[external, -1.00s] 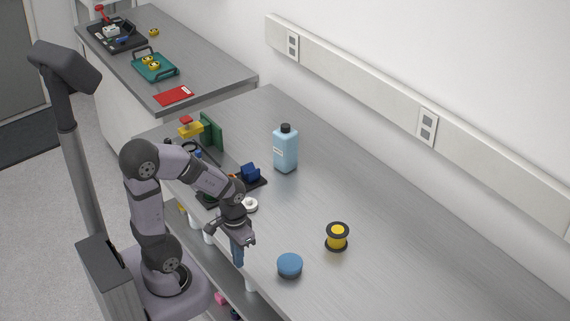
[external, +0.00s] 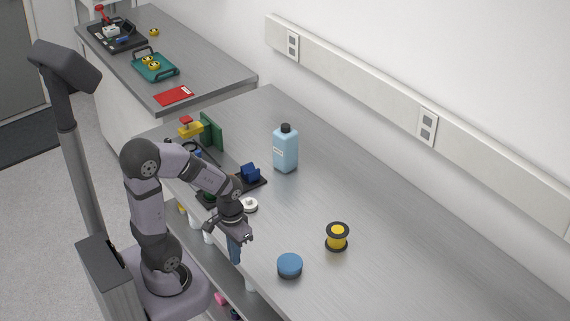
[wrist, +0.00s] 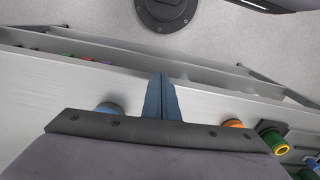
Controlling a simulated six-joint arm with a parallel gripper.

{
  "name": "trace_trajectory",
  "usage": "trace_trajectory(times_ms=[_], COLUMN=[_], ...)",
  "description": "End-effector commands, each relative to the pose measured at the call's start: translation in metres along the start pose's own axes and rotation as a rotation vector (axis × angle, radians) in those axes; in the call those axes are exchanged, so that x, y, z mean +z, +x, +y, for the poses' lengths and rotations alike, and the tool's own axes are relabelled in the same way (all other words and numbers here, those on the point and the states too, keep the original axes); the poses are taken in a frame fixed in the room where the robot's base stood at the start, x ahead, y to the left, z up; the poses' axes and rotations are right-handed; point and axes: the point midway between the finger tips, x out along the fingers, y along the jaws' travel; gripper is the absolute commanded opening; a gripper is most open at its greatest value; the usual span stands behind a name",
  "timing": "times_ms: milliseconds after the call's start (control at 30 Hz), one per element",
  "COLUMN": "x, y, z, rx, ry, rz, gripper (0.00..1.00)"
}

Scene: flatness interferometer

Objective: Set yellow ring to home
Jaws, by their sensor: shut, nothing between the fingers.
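My gripper (external: 235,259) points down near the front edge of the bench, with its blue fingertips together and empty; they also show in the wrist view (wrist: 162,98). In the wrist view, a green cylinder with a yellow ring (wrist: 272,138) around its end sits on a dark plate to the right of the fingers, apart from them. An orange-topped cylinder (wrist: 233,124) is nearer the fingers, partly hidden by the gripper body. In the external view my arm hides much of this equipment. The yellow ring's marks or setting cannot be read.
A blue round container (external: 290,266) and a yellow-black spool (external: 337,236) stand right of the gripper. A light-blue bottle (external: 286,150) and a dark-blue block (external: 250,173) stand farther back. A white ring-shaped item (external: 250,205) lies close behind my wrist. The right side of the bench is clear.

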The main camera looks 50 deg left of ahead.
Motion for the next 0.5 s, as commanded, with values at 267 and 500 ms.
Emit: trace_trajectory(times_ms=[267,500], x=[0.017,-0.041], y=[0.018,0.009], z=[-0.053,-0.145], rx=[0.015,0.013], ry=[-0.256,-0.509], rz=[-0.107,-0.036], gripper=[0.00,0.00])
